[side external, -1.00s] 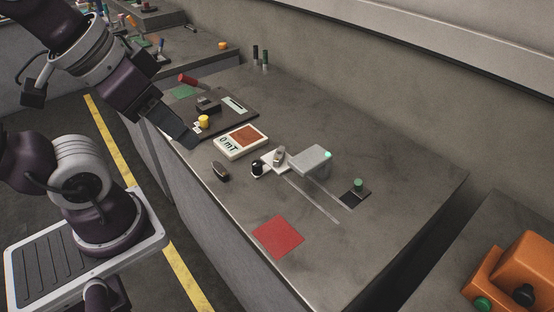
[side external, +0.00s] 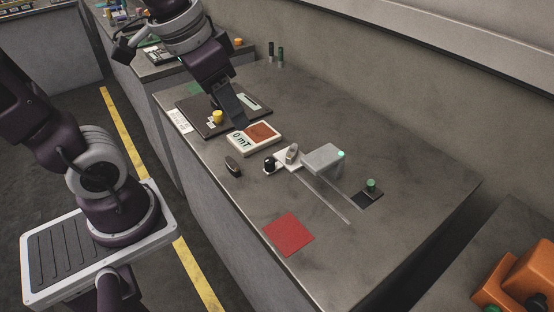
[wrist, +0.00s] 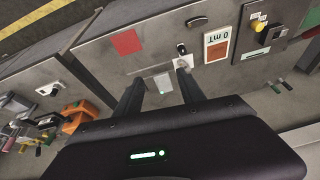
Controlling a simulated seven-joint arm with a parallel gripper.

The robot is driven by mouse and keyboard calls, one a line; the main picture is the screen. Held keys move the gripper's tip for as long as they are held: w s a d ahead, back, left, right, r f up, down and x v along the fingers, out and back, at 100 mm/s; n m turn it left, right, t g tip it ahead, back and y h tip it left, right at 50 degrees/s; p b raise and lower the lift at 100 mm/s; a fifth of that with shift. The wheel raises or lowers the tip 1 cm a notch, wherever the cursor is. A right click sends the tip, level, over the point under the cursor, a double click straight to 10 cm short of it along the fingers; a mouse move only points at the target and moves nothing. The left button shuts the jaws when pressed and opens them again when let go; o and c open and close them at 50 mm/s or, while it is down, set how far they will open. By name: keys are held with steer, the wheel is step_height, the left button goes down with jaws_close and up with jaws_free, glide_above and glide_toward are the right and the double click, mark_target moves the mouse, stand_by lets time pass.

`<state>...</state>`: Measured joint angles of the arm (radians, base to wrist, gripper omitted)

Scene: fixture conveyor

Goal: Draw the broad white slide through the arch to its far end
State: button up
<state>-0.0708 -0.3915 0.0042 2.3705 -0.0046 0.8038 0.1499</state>
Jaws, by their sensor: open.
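The broad white slide (side external: 282,161) lies on the bench at the near-left end of the track, with a black knob (side external: 270,164) and a pale upright piece (side external: 291,153) at it. In the wrist view the slide (wrist: 187,61) is partly covered by a finger, and the arch (wrist: 163,84) shows between the fingers. My gripper (wrist: 159,75) is open and empty.
The meter (side external: 253,138) and a dark panel with a yellow knob (side external: 217,117) lie left of the slide. A green-knobbed block (side external: 371,187), a red square (side external: 289,235) and a dark oval object (side external: 233,166) are nearby.

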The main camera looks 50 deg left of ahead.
steer(key=w+a+f+m+g, duration=0.15)
steer(key=w+a+f, duration=0.25)
steer(key=w+f, duration=0.4)
steer(key=g, duration=0.3)
glide_above(271, 159)
steer(key=shift+m, duration=0.35)
step_height(271, 159, down, 11)
steer(key=shift+s, duration=0.1)
step_height(271, 159, down, 7)
jaws_close()
steer(key=shift+r, duration=0.1)
